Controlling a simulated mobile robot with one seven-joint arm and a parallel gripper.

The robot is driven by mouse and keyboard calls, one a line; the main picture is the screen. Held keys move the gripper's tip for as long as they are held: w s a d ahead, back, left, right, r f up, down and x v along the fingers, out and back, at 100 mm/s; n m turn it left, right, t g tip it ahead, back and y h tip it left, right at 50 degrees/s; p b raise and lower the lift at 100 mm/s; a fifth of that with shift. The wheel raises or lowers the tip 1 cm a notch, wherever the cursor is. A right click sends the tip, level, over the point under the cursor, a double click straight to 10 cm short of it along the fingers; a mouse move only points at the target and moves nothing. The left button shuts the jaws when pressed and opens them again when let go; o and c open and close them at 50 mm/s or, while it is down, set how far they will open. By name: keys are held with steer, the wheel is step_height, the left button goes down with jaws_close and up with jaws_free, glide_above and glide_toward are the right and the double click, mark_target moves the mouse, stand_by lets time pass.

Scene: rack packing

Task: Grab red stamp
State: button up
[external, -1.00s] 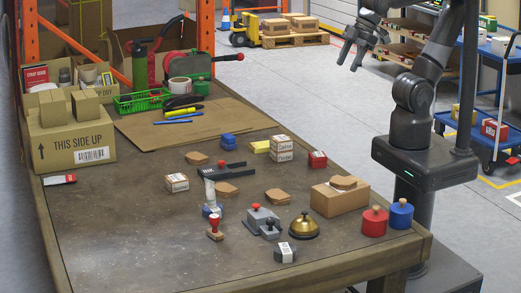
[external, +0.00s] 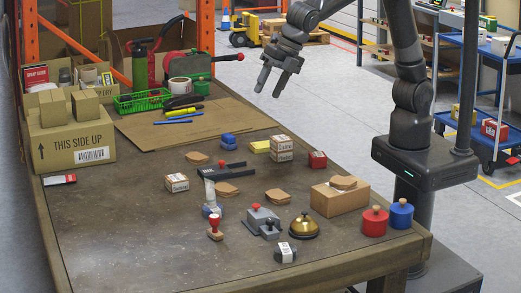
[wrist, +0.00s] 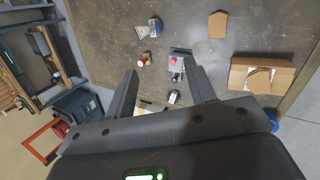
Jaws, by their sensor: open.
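The red stamp (external: 215,226), with a red handle and a wooden base, stands upright near the front middle of the table. In the wrist view the stamp (wrist: 144,60) shows from above, between and ahead of the fingertips, nearer the left one. My gripper (external: 271,90) is open and empty, with its fingers pointing down, high above the far part of the table in the external view. In the wrist view my gripper (wrist: 161,72) shows two spread fingers with nothing between them.
A grey device with a red knob (external: 262,215) and a brass bell (external: 304,227) stand right of the stamp. A cardboard box (external: 338,200) sits farther right. The table's front left is clear.

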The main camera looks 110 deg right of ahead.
steer(key=w+a+f+n, duration=0.6)
steer(key=w+a+f, duration=0.1)
steer(key=w+f, duration=0.15)
steer(key=n, duration=0.7)
glide_toward(217, 216)
steer(key=f, duration=0.2)
steer(key=x, duration=0.4)
steer(key=shift+f, duration=0.3)
steer(key=shift+w+r+x, duration=0.1)
steer(key=shift+w+x, duration=0.1)
steer(key=shift+x, duration=1.15)
steer(key=shift+w+r+x, duration=0.1)
steer(key=shift+w+x, duration=0.1)
steer(key=shift+x, duration=1.2)
steer(key=shift+d, duration=0.2)
steer(key=c, duration=1)
